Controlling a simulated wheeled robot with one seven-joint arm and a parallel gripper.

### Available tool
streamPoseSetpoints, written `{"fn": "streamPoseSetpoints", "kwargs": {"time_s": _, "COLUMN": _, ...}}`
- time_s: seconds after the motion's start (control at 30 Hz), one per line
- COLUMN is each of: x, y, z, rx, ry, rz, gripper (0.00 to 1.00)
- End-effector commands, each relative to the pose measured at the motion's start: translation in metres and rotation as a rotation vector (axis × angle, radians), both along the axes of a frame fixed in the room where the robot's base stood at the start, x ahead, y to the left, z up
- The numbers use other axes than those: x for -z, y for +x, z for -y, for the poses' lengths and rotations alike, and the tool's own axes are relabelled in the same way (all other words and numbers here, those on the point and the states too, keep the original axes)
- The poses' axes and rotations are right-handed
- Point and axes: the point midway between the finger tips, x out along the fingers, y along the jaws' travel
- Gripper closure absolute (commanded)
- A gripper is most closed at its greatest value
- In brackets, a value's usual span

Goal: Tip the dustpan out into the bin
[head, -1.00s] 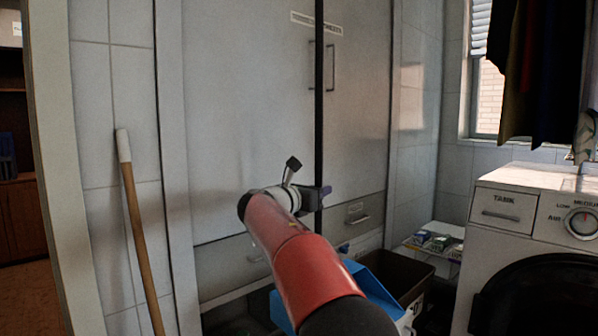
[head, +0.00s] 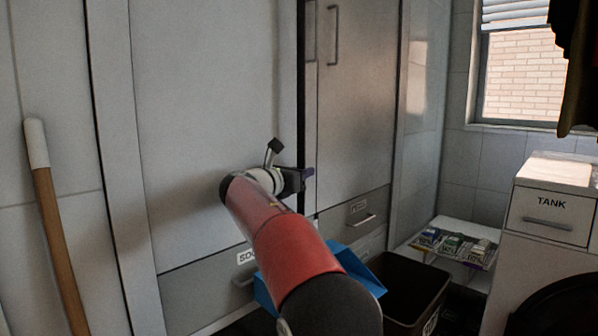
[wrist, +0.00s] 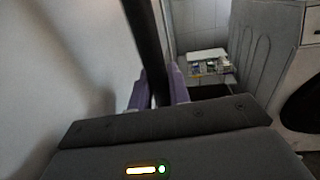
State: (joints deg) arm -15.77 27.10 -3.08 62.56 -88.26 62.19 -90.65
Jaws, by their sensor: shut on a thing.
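The blue dustpan (head: 362,270) hangs low behind my arm, beside the bin, and my arm hides most of it. Its long black handle (head: 301,80) stands upright in front of the cabinet doors. My gripper (head: 308,180) is shut on this handle. In the wrist view, the purple fingertips of my gripper (wrist: 160,88) sit on either side of the black handle (wrist: 146,40), which leans slightly there. The open dark bin (head: 432,282) stands right of the dustpan. The dustpan's contents and the bin's bottom cannot be seen.
A tall grey cabinet (head: 215,110) with lower drawers stands behind my arm. A wooden pole with a white end (head: 50,220) leans at the left. A low shelf with small packets (head: 452,246) is behind the bin. A white machine labelled TANK (head: 548,215) stands at the right.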

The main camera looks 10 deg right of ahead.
Motion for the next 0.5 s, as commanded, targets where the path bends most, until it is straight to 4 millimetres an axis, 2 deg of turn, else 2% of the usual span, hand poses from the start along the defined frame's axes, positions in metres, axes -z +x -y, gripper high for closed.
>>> {"fn": "streamPoseSetpoints", "kwargs": {"time_s": 0.5, "x": -0.006, "y": -0.037, "z": 0.021, "rx": 0.0, "ry": 0.059, "rz": 0.109, "gripper": 1.0}}
